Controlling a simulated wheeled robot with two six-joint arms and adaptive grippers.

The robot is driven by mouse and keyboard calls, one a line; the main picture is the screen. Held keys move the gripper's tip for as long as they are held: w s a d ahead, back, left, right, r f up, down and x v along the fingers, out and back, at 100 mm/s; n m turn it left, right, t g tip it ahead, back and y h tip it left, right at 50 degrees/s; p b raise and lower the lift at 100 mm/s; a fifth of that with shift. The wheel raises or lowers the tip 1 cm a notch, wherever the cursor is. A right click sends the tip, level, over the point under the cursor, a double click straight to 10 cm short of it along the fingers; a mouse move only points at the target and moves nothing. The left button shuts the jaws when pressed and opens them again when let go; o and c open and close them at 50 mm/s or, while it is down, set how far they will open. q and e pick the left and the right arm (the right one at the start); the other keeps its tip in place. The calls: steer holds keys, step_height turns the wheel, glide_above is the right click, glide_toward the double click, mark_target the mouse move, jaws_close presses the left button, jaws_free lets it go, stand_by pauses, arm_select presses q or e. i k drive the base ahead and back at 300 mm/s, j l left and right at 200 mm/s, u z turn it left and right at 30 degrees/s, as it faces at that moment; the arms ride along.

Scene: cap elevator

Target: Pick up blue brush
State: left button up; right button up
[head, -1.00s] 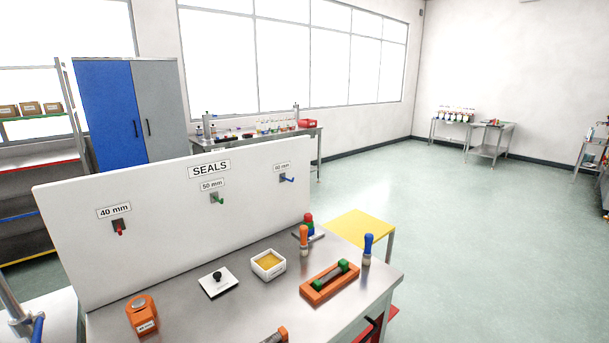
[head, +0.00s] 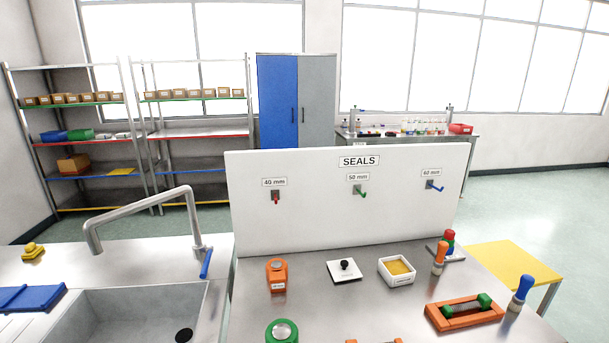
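The blue brush (head: 521,290) stands upright, slightly tilted in the picture, near the right edge of the steel table (head: 310,312). It has a blue handle and a pale lower end. It is just right of an orange tray (head: 462,316) with green blocks in it. An orange-handled brush (head: 439,258) stands behind that tray. Neither of my grippers shows in the head view.
A white SEALS board (head: 320,215) rises behind the table. A white dish (head: 396,270), a white plate with a black knob (head: 344,270) and an orange block (head: 277,275) stand on the table. A sink with a tall faucet (head: 140,205) is at left. A yellow-topped table (head: 515,262) is at right.

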mark_target(527, 280)
steer(key=z, duration=1.6)
steer(key=i+l+u, duration=0.1)
steer(key=l, duration=0.25)
steer(key=i+l+u, duration=0.1)
steer(key=i+l, duration=0.15)
steer(key=l, duration=0.15)
